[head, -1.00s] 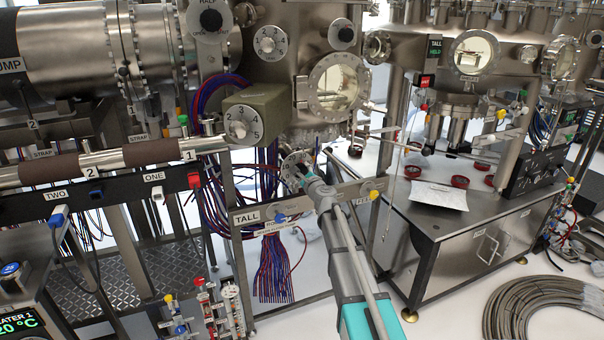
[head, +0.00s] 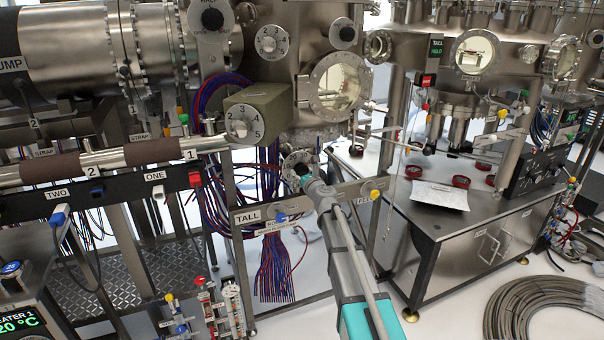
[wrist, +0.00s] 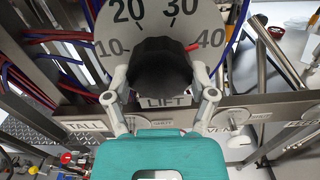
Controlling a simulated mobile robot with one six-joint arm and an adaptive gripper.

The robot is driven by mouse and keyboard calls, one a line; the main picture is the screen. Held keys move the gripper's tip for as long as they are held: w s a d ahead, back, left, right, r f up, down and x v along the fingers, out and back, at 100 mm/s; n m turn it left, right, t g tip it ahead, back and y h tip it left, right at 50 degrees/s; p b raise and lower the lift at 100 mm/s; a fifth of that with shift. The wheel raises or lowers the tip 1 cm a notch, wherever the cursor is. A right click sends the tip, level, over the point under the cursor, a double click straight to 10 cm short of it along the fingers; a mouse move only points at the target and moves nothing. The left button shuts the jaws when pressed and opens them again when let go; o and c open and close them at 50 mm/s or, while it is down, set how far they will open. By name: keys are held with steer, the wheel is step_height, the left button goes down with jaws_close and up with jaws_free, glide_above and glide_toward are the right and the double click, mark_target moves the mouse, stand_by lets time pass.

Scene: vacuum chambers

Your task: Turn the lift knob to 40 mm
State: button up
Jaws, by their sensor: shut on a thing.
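The lift dial (wrist: 128,35) is a pale round plate marked 10, 20, 30 and 40, with a LIFT label (wrist: 166,102) below it. Its black knob (wrist: 160,62) sits at the centre. A red pointer (wrist: 193,47) at the knob's right side points toward the 40 mark. My gripper (wrist: 161,78) has one finger on each side of the knob and is shut on it. The knob's lower sides are partly hidden by the fingers. In the head view the dial (head: 291,160) shows beyond my gripper (head: 303,174), which covers the knob.
Below the dial runs a metal rail with a TALL label (head: 248,216), a blue valve (head: 281,217) and a yellow one (head: 374,195). Blue and red cables (head: 272,270) hang beneath. A steel bench (head: 455,225) stands to the right. A coiled hose (head: 540,310) lies on the floor.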

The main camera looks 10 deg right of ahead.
steer(key=shift+m, duration=0.5)
steer(key=o, duration=1)
steer(key=shift+o, duration=0.2)
steer(key=v, duration=1.2)
